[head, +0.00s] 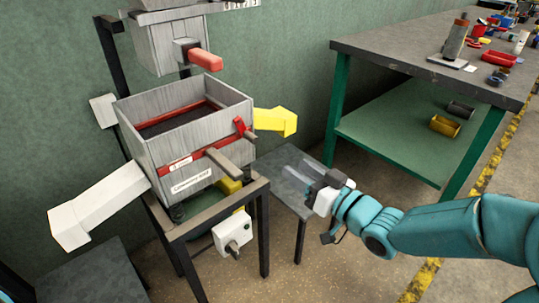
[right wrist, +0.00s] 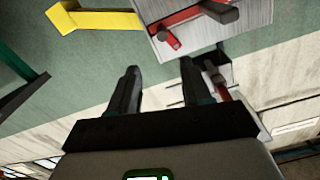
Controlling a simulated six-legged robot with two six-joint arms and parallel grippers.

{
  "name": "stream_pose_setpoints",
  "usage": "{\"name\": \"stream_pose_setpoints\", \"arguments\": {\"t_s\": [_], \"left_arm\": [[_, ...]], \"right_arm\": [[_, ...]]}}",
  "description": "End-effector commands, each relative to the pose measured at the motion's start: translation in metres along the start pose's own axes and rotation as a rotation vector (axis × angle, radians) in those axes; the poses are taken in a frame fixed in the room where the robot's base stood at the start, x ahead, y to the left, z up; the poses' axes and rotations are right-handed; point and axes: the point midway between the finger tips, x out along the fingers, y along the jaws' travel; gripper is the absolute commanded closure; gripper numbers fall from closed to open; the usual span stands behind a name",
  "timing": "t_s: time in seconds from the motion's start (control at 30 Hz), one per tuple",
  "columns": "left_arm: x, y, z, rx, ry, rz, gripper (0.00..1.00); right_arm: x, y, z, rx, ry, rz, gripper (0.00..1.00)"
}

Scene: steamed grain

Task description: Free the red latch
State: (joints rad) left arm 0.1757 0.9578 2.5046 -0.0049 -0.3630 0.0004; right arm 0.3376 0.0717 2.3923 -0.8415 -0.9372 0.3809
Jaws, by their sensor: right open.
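In the right wrist view a short red piece that looks like the latch (right wrist: 171,39) shows at the top, on the box's edge. My right gripper (head: 293,170) is open and empty, to the right of the box and apart from the latch. Its two dark fingers (right wrist: 160,68) point toward the box in the right wrist view. My left gripper is not in view.
A yellow chute (head: 275,121) juts from the box's right side, above my right gripper. A white chute (head: 98,205) slopes down left. A green-legged workbench (head: 400,62) stands at right.

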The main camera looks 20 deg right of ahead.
Motion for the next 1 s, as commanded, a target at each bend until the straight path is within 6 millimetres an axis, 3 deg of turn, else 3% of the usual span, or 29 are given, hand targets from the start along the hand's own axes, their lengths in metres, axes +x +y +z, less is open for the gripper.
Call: {"name": "stream_pose_setpoints", "arguments": {"t_s": [0.17, 0.7, 1.0], "left_arm": [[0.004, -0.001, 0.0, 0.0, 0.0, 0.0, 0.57], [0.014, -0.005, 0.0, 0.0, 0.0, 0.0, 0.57], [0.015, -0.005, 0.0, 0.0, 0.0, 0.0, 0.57]], "right_arm": [[0.013, -0.005, -0.003, -0.01, 0.013, -0.018, 0.52], [0.135, -0.009, -0.002, -0.009, 0.01, -0.019, 0.52], [0.164, -0.006, -0.004, -0.008, 0.01, -0.014, 0.52]]}}
